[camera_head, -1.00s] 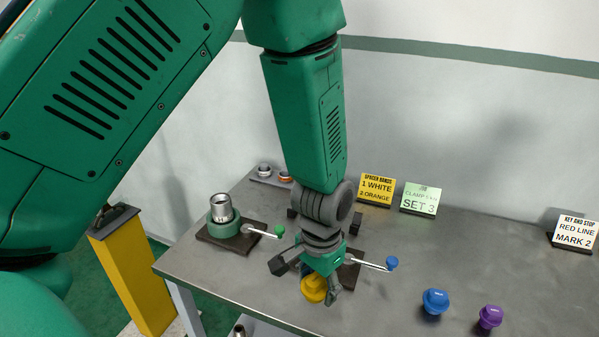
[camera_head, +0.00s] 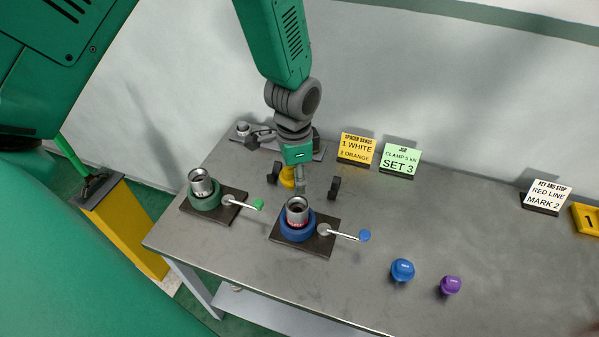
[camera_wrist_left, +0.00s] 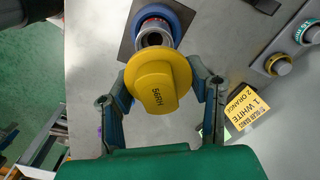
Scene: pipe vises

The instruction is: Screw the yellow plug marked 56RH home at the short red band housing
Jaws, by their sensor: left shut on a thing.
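My left gripper (camera_head: 288,180) is shut on the yellow plug (camera_head: 287,176), behind the blue vise. In the left wrist view the plug (camera_wrist_left: 157,85) reads 56RH and sits between the two fingers (camera_wrist_left: 160,97). A metal housing with a short red band (camera_head: 297,212) stands upright, open end up, in the blue vise (camera_head: 290,236). It also shows in the left wrist view (camera_wrist_left: 152,37), its bore partly overlapped by the plug's rim. In the head view the plug is apart from the housing. My right gripper is not in view.
A second housing (camera_head: 201,184) stands in the green vise (camera_head: 204,206). Both vises have side handles. A blue plug (camera_head: 402,270) and a purple plug (camera_head: 450,285) stand at the right front. Sign cards (camera_head: 357,149) stand behind. The table's middle right is clear.

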